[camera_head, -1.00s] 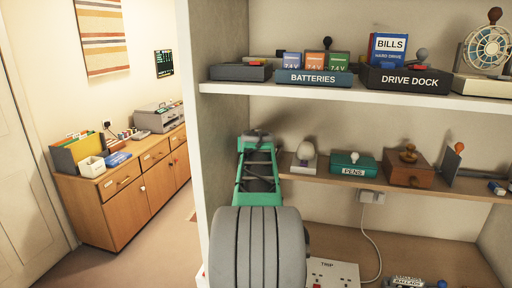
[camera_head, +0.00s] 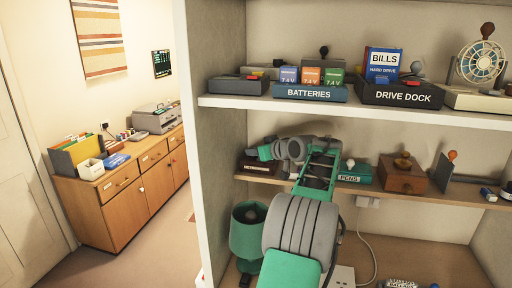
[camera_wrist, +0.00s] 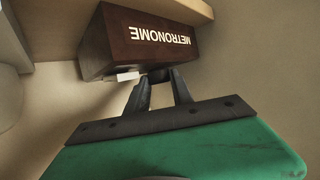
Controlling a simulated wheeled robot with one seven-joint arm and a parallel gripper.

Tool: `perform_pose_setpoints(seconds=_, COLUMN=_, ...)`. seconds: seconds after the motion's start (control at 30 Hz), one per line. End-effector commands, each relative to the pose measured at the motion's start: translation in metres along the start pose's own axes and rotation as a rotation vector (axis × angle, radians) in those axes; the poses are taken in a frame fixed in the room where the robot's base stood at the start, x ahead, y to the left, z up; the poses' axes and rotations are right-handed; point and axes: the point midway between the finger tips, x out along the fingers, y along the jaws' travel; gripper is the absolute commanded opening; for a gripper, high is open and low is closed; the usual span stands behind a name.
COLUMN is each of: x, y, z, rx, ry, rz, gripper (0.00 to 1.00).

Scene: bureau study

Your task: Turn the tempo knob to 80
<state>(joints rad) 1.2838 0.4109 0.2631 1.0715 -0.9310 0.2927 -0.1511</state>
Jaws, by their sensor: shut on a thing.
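The metronome is a dark brown box with a white METRONOME label. It stands on the middle shelf in the head view (camera_head: 257,166) and appears upside down in the wrist view (camera_wrist: 160,42). In the wrist view my gripper (camera_wrist: 158,78) has its two dark fingers at the box's lower edge in the picture, closed on a small dark part there, which looks like the tempo knob. The fingers mostly hide the knob, and I cannot read its setting. A small white tab (camera_wrist: 128,76) sits beside the fingertips. In the head view my wrist bends left to the metronome.
The PENS box (camera_head: 356,171) and a wooden box with a knob (camera_head: 403,174) stand to the right on the same shelf. The upper shelf (camera_head: 330,106) lies close above my wrist. A green lamp (camera_head: 248,232) stands below, left of my arm.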

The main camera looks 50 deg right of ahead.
Motion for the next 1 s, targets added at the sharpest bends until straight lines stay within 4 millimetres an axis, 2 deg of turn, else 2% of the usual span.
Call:
perform_pose_setpoints(seconds=0.43, x=0.0002, y=0.0003, z=0.0000, rx=-0.005, ry=0.001, rz=-0.009, gripper=0.00)
perform_pose_setpoints(seconds=0.47, x=0.0002, y=0.0003, z=0.0000, rx=-0.005, ry=0.001, rz=-0.009, gripper=0.30)
perform_pose_setpoints(seconds=0.5, x=0.0002, y=0.0003, z=0.0000, rx=-0.005, ry=0.001, rz=-0.009, gripper=0.34)
perform_pose_setpoints(seconds=0.7, x=0.0004, y=0.0000, z=-0.0001, rx=-0.005, ry=0.001, rz=-0.010, gripper=0.50)
perform_pose_setpoints(seconds=1.0, x=-0.0043, y=0.0008, z=0.0007, rx=-0.005, ry=0.002, rz=-0.008, gripper=0.50)
